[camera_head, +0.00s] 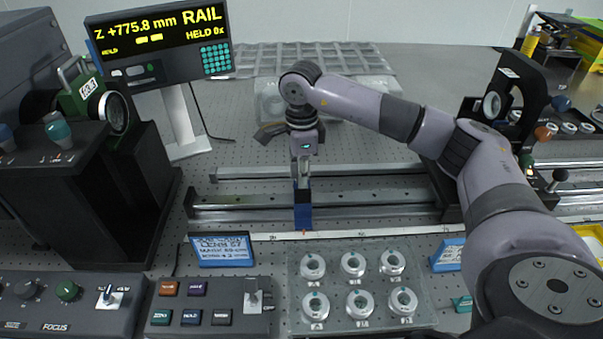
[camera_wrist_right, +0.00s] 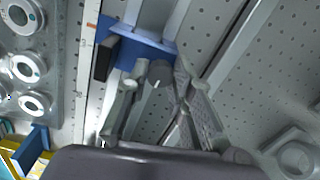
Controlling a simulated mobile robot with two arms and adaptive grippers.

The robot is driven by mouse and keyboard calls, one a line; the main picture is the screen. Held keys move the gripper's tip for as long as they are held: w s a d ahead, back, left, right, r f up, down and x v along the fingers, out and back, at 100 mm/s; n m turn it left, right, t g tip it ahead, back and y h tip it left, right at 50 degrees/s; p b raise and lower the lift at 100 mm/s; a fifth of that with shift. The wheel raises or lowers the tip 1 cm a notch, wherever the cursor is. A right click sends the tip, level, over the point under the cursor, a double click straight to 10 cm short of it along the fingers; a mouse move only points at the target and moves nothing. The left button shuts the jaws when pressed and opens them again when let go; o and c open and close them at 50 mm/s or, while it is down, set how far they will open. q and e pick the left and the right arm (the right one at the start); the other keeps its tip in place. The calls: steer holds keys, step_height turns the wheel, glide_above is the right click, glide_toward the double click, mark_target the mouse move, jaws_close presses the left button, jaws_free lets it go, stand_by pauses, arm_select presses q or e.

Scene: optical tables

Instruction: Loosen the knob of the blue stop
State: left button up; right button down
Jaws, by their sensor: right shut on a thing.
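The blue stop (camera_head: 303,215) sits on the front metal rail (camera_head: 370,213), left of its middle. It also shows at the top of the wrist view (camera_wrist_right: 135,45), with a dark block on its side. My right gripper (camera_head: 302,180) reaches down onto the stop from above. In the wrist view its two fingers (camera_wrist_right: 157,80) are at either side of the stop's small grey knob (camera_wrist_right: 160,74), shut on it. The knob is mostly hidden by the fingers in the head view. My left gripper is not in view.
A display (camera_head: 160,45) reads Z +775.8 mm, RAIL, HELD 0x. A blue sign (camera_head: 222,250) and a tray of round mounted optics (camera_head: 335,278) lie in front of the rail. A dark carriage with a lens (camera_head: 455,200) is on the rail to the right.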

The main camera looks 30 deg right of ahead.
steer(key=m, duration=0.5)
steer(key=shift+w+r+m, duration=0.1)
steer(key=shift+r+m, duration=0.05)
steer(key=shift+m, duration=0.15)
steer(key=m, duration=0.4)
steer(key=shift+m+p, duration=0.3)
steer(key=shift+m, duration=0.1)
steer(key=c, duration=1.4)
jaws_free()
step_height(320, 180, up, 12)
